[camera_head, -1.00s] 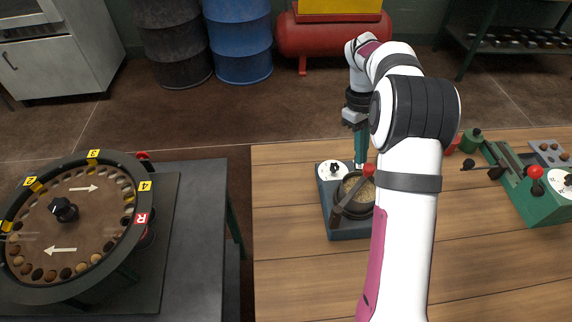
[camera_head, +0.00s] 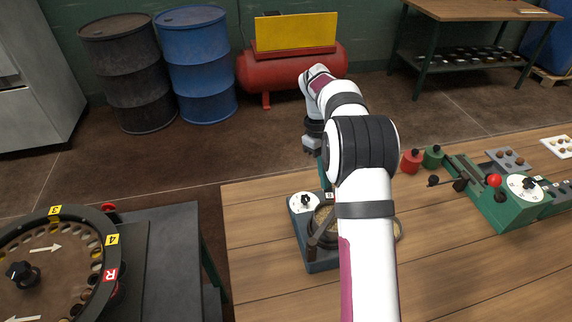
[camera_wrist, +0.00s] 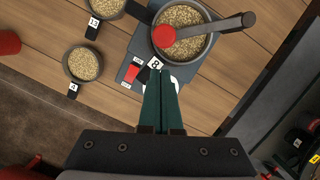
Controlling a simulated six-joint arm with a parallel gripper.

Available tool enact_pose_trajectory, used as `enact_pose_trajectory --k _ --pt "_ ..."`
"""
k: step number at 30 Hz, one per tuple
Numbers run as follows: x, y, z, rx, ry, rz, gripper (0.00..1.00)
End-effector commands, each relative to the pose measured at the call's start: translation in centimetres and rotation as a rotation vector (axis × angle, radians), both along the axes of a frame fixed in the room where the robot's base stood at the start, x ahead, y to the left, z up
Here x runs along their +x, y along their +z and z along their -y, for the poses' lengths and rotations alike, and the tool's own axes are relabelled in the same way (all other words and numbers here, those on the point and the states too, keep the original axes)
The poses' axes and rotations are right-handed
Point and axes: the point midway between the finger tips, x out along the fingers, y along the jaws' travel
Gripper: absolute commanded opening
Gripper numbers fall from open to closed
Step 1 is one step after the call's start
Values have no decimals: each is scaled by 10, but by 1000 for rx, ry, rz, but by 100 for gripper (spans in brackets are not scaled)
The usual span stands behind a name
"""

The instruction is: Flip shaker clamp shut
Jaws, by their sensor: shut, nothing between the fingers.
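The shaker has a blue-grey base (camera_head: 322,263) with a white dial (camera_head: 303,203) and a round pan of grain (camera_wrist: 188,22). Its clamp lever (camera_wrist: 212,28) is a dark bar with a red knob (camera_wrist: 163,36), crossing over the pan in the wrist view. How far the lever stands above the pan is hard to tell. In the head view my arm hides part of the pan and the knob. My gripper (camera_wrist: 160,72) has its green fingers shut and empty. It is above the dial side of the shaker, with the tips near the knob but apparently apart from it.
Numbered pans of grain (camera_wrist: 83,63) stand beside the shaker. A green machine (camera_head: 510,208) and red and green jars (camera_head: 412,161) are to the right on the wooden bench. A round numbered wheel (camera_head: 55,262) is on the left table. The bench front is mostly clear.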

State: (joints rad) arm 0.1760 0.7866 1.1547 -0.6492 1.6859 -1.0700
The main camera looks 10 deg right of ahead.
Motion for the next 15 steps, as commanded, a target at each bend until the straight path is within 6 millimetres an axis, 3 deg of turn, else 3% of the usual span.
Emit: enact_pose_trajectory --k 2,9,15 --pt "18 -1 -9 0 2 2 0" --pt "30 60 -14 -3 2 6 0" --pt "35 88 -16 -6 5 -3 0"
